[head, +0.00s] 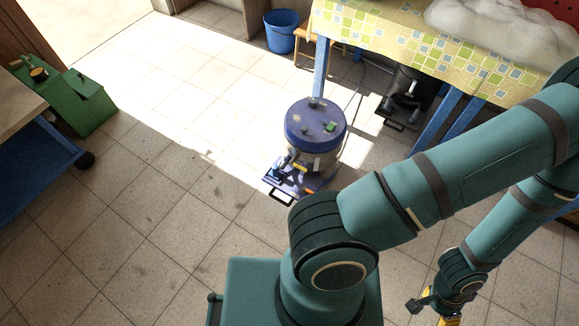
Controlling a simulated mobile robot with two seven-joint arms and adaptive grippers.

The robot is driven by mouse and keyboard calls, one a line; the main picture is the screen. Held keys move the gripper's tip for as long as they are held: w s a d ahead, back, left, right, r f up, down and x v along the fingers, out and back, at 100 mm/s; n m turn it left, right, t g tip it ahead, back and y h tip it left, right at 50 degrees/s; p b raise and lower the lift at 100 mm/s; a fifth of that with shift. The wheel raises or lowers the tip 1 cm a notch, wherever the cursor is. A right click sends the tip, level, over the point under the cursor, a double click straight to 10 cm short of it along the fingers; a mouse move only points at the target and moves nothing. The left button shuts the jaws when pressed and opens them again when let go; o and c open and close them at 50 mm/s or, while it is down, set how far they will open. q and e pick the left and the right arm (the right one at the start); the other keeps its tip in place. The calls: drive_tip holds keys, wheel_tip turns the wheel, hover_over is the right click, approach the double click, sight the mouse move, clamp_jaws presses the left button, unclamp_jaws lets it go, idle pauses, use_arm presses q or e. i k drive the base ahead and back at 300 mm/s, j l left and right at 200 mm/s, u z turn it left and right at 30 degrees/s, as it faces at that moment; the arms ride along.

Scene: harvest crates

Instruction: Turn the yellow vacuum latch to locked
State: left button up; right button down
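A vacuum with a blue lid (314,115) and a metal drum (322,160) stands on the tiled floor near the middle of the head view. A small yellow piece, which looks like the latch (300,167), shows low on its front side. It is too small to tell which way it is turned. One arm reaches out to the right and folds back down; I take it as my right. Its gripper (437,311) is at the bottom edge, partly cut off, well away from the vacuum. Its fingers cannot be made out. My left gripper is out of view.
A table with a yellow checked cloth (400,45) stands behind the vacuum, its blue leg (321,66) close by. A second dark machine (404,92) sits under it. A blue bucket (282,38) is at the back, a green box (75,105) at left. Floor left of the vacuum is clear.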

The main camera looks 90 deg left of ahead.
sight(291, 163)
drive_tip(key=i+j+u, duration=0.1)
drive_tip(key=i+u, duration=0.55)
drive_tip(key=u, duration=0.15)
drive_tip(key=i+u, duration=0.65)
drive_tip(key=u, duration=0.2)
drive_tip(key=i+u, duration=0.25)
drive_tip(key=u, duration=0.2)
drive_tip(key=i+l+u, duration=0.1)
drive_tip(key=i+u, duration=0.15)
drive_tip(key=u, duration=0.15)
drive_tip(key=i+u, duration=0.2)
drive_tip(key=u, duration=0.25)
drive_tip(key=i+l+u, duration=0.1)
drive_tip(key=i+u, duration=0.15)
drive_tip(key=u, duration=0.2)
drive_tip(key=i+l+u, duration=0.15)
drive_tip(key=u, duration=0.3)
drive_tip(key=i+u, duration=0.2)
drive_tip(key=u, duration=0.55)
drive_tip(key=i+l+z, duration=0.1)
drive_tip(key=l, duration=0.2)
drive_tip(key=i+l+z, duration=0.1)
drive_tip(key=l, duration=0.15)
